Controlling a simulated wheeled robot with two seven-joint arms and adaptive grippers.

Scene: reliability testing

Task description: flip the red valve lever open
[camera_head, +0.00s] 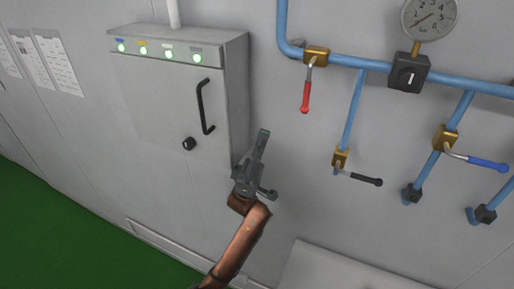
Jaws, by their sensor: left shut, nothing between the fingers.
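The red valve lever (306,92) hangs downward from a brass valve (317,56) on the upper blue pipe. My left gripper (263,135) is shut and empty, in front of the wall beside the lower right edge of the grey cabinet. In the picture it is below and to the left of the red lever, apart from it. My right gripper is not in view.
A black-handled lever (362,179) and a blue-handled lever (487,164) sit on lower valves to the right. A round gauge (430,18) is above the pipe. The grey cabinet (165,105) has a black handle (204,106). Wall between gripper and red lever is clear.

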